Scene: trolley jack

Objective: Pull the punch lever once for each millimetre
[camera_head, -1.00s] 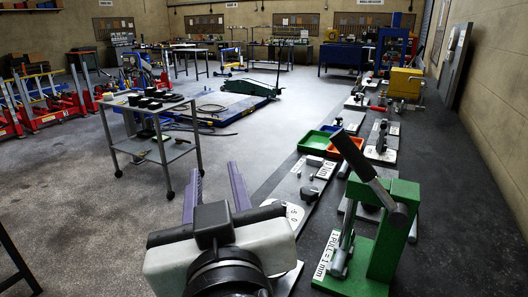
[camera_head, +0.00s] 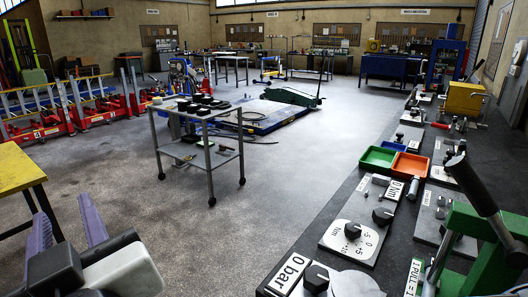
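The punch is a green press (camera_head: 480,255) at the right edge, partly cut off by the frame. Its lever (camera_head: 472,187), a thick black grip on a grey rod, slants up and to the left. A white label (camera_head: 416,280) on it reads "1 PULL = 1", with the rest cut off.
The dark bench (camera_head: 312,225) holds a "0 bar" plate (camera_head: 288,275), a knob dial plate (camera_head: 352,238), and green (camera_head: 378,158) and orange (camera_head: 410,165) trays. A grey trolley (camera_head: 198,115) stands left. A yellow table (camera_head: 18,170) is near my gripper. Open floor lies between.

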